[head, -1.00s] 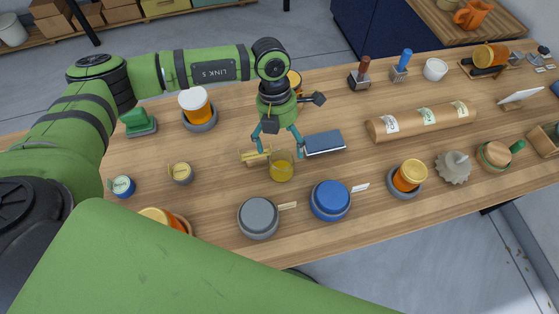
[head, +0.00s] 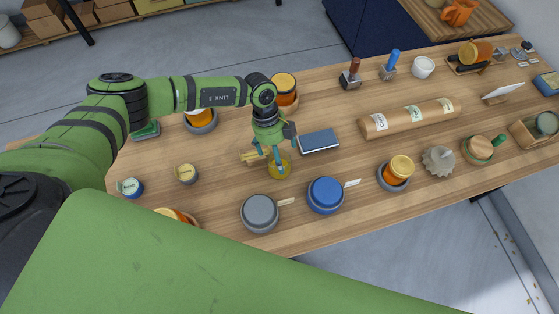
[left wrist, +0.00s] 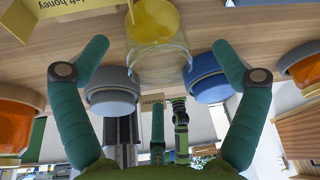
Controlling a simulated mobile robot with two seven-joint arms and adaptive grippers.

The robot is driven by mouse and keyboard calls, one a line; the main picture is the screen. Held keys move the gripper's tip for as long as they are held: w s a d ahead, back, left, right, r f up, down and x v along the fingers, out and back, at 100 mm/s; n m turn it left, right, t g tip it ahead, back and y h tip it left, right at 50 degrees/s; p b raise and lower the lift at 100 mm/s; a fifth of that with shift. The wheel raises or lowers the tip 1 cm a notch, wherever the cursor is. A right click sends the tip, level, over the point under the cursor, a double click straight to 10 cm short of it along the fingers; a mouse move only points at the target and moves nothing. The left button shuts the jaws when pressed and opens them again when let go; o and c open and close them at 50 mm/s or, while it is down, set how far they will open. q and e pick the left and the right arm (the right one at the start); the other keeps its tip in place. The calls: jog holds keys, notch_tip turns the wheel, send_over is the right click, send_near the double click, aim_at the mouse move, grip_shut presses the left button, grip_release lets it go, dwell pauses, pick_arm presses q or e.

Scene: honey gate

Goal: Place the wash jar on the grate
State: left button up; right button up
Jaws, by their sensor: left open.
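A clear glass jar with yellow contents (head: 280,172) stands on the wooden table; it looks like the wash jar, though I see no label on it. My left gripper (head: 277,163) points down at it and partly hides it. In the left wrist view the open fingers (left wrist: 158,44) stand apart on either side of the glass jar (left wrist: 160,62), with gaps showing between them and the glass. I cannot pick out the grate for certain. My right gripper is not in view.
A grey round pot (head: 260,213) and a blue one (head: 326,195) stand in front of the jar.

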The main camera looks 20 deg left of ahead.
pick_arm(q)
jog(key=shift+x, duration=1.25)
jog(key=c, duration=1.4)
jog(key=shift+c, duration=0.2)
